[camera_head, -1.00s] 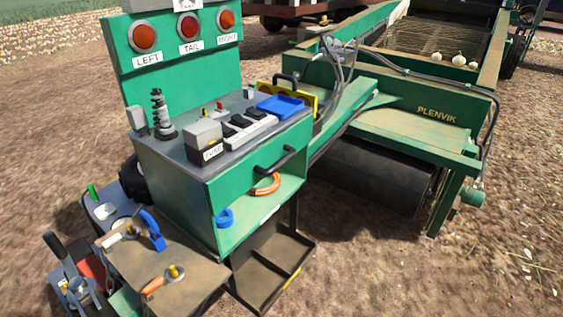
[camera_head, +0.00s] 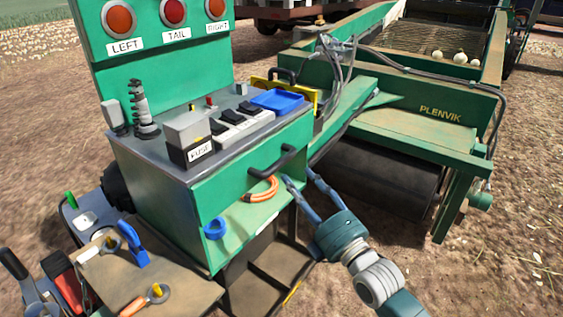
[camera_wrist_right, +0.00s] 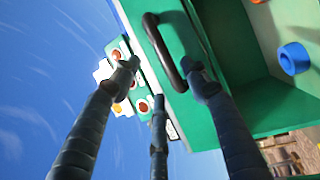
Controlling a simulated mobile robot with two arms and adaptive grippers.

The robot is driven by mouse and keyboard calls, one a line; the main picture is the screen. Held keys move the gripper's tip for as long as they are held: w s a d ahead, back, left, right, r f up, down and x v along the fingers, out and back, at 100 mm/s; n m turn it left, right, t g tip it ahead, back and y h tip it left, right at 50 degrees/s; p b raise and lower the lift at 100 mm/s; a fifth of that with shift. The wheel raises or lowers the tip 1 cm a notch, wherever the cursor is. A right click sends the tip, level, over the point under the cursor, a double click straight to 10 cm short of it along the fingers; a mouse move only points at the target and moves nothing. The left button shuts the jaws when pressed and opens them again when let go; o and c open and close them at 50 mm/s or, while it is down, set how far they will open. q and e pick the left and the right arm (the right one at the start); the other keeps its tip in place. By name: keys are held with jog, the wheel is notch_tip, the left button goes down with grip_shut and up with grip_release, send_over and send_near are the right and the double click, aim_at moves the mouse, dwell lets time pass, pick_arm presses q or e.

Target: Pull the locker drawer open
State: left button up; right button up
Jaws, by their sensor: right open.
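The green locker (camera_head: 160,205) stands at centre left. Its drawer front (camera_head: 225,180) carries a black bar handle (camera_head: 272,163) and looks flush with the cabinet. My right gripper (camera_head: 298,174) is open and empty, its fingers spread just to the right of the handle and apart from it in the head view. In the right wrist view the handle (camera_wrist_right: 162,52) lies just beyond the spread fingers of the gripper (camera_wrist_right: 162,72), roughly between two of them. I cannot tell whether a finger touches it. My left gripper is not in view.
An open shelf below the drawer holds an orange curved piece (camera_head: 262,189) and a blue ring (camera_head: 215,229). A blue tray (camera_head: 277,102) and a fuse box (camera_head: 190,137) sit on top. A low tool bench (camera_head: 165,275) stands at front left. The green PLENVIK machine (camera_head: 410,130) stands right.

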aim_at(282, 164)
jog(key=p+x, duration=0.1)
jog(key=x, duration=0.8)
jog(key=shift+w+a, duration=0.1)
jog(key=shift+w, duration=0.05)
jog(key=shift+c, duration=0.3)
grip_shut()
